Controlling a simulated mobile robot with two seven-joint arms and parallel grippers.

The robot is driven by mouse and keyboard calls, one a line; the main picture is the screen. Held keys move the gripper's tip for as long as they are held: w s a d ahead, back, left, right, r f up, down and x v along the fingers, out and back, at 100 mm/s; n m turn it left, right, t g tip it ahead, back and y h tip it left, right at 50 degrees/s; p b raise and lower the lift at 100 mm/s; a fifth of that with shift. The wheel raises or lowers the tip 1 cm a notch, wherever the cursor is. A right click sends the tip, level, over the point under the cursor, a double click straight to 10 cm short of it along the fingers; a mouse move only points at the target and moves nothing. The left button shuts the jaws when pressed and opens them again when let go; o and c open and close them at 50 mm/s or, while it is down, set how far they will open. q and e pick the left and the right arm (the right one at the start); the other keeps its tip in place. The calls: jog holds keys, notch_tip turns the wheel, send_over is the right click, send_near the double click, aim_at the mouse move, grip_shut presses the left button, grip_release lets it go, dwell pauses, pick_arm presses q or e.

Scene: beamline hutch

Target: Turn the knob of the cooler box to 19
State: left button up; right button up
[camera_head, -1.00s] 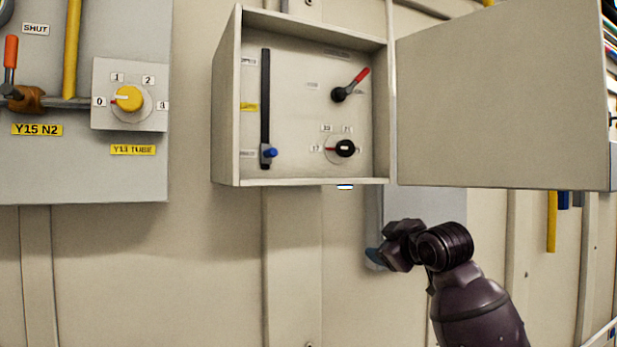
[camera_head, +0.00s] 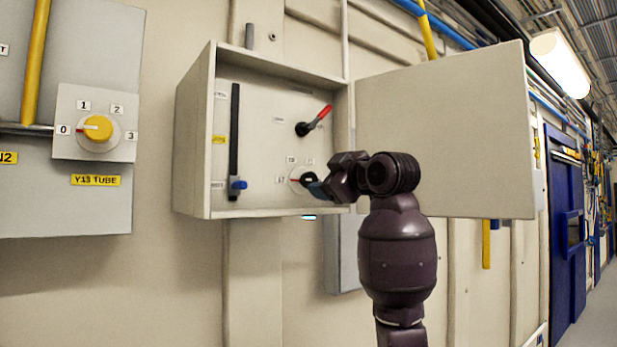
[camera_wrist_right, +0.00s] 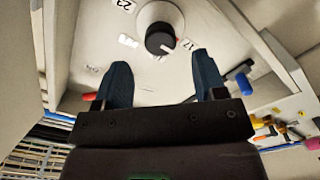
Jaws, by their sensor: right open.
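The open wall box (camera_head: 192,150) is at the centre of the head view, its door swung out to the right. Its small black knob (camera_head: 309,179) sits low on the right of the panel on a round pale dial. The pointer is toward the 17 label; 19 is above it. The knob also shows in the wrist view (camera_wrist_right: 160,38), its pointer toward 17. My right gripper (camera_head: 319,190) is at the knob's right side in the head view. In the wrist view its two blue fingers (camera_wrist_right: 162,66) are apart, with the knob just beyond their tips, not between them. My left gripper is out of view.
A red-handled switch (camera_head: 312,122) is above the knob, and a blue-tipped slider (camera_head: 236,184) is to its left. The open door (camera_head: 450,130) stands right of my arm. Another panel with a yellow knob (camera_head: 98,128) is at far left.

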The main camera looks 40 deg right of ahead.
aim_at(312, 180)
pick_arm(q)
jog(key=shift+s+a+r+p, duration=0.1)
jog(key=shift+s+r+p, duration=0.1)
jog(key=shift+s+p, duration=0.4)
pick_arm(e)
jog(key=shift+w+d, duration=0.15)
jog(key=shift+w, duration=1.4)
jog(key=shift+w+d, duration=0.15)
jog(key=shift+w, duration=1.35)
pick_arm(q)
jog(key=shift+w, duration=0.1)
pick_arm(e)
jog(key=shift+c, duration=0.4)
jog(key=c, duration=0.8)
jog(key=shift+c, duration=0.2)
